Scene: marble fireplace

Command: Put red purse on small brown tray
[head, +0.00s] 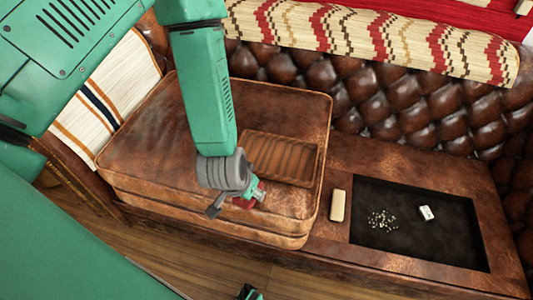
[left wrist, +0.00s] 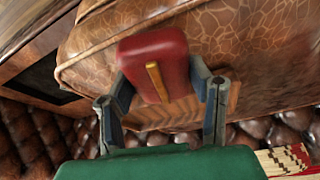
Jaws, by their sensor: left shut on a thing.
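The red purse (head: 243,203) is mostly hidden behind my left gripper (head: 257,193) in the head view. In the left wrist view the red purse (left wrist: 178,62), with a gold strip on its front, sits between the fingers of the left gripper (left wrist: 163,85), which is shut on it. The small brown tray (head: 309,165), slatted and rectangular, lies on the brown leather cushion, just behind and right of the gripper. A slatted part of it (left wrist: 232,95) shows behind the purse in the left wrist view. A dark tip of my right gripper (head: 250,293) shows at the bottom edge.
The leather cushion (head: 150,150) is a raised block on the bench. To its right are a tan block (head: 338,205) and a black recessed panel (head: 400,250) with white bits (head: 382,220) and a small white box (head: 427,213). A tufted backrest (head: 385,100) stands behind.

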